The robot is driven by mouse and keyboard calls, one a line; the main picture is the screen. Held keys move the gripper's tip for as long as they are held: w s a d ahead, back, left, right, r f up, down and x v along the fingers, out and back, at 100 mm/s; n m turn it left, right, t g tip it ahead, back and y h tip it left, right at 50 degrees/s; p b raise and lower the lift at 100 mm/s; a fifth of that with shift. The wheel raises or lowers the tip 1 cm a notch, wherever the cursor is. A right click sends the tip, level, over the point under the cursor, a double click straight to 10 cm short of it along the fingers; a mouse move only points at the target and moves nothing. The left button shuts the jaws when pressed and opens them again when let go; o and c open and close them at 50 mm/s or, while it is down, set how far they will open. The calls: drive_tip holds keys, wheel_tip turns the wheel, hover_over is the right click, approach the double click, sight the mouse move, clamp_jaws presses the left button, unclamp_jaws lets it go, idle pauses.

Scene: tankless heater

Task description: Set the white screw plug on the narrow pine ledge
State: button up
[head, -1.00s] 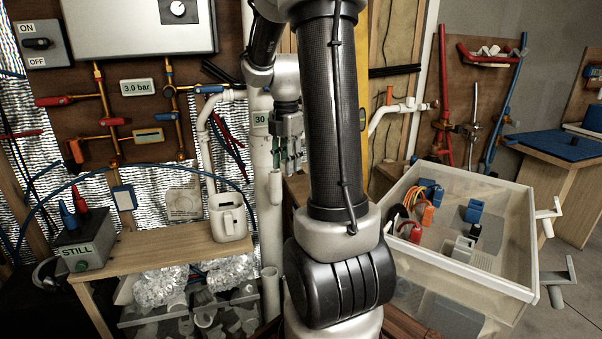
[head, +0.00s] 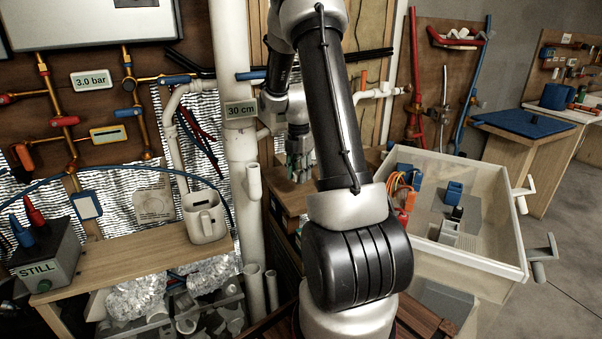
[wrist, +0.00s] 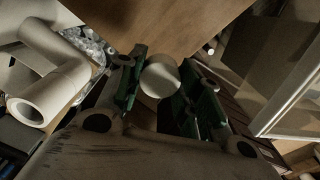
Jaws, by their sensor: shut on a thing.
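The white screw plug (wrist: 160,77) shows as a pale round end between the green fingers of my gripper (wrist: 157,88) in the wrist view. My gripper is shut on it. In the head view my gripper (head: 299,163) hangs behind my own arm, right of the white standing pipe, and the plug cannot be made out there. A narrow wooden ledge (head: 285,193), seemingly the pine one, lies just below the gripper. A wooden surface (wrist: 150,22) fills the top middle of the wrist view, beyond the plug. The gap between plug and wood cannot be judged.
A thick white pipe (head: 238,150) stands close left of my gripper. A pale open bin (head: 470,252) with connectors is at right.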

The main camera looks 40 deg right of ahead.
drive_tip(key=shift+s+f, duration=0.1)
drive_tip(key=shift+f, duration=2.85)
drive_tip(key=shift+f, duration=0.45)
drive_tip(key=o, duration=1)
wheel_tip(320, 180, up, 12)
